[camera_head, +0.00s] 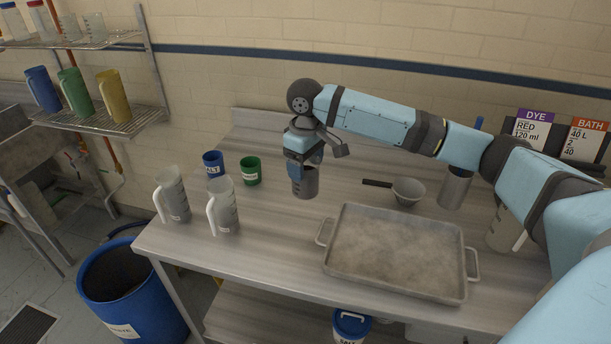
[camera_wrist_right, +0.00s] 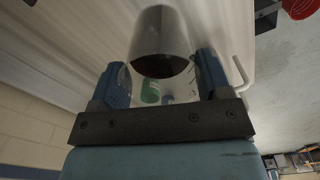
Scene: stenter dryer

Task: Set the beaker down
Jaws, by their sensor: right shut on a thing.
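A grey, see-through beaker (camera_head: 305,183) hangs upright below my right gripper (camera_head: 300,160), over the steel table (camera_head: 270,225) behind the tray. The right gripper is shut on the beaker, with a finger on either side of it. I cannot tell whether the beaker's base touches the table. My left gripper is not in view.
A metal tray (camera_head: 345,211) fills the front right of the table. A blue cup (camera_head: 213,163), a green cup (camera_head: 250,170) and two clear jugs (camera_head: 226,210) stand left. Bare table lies between the jugs and tray.

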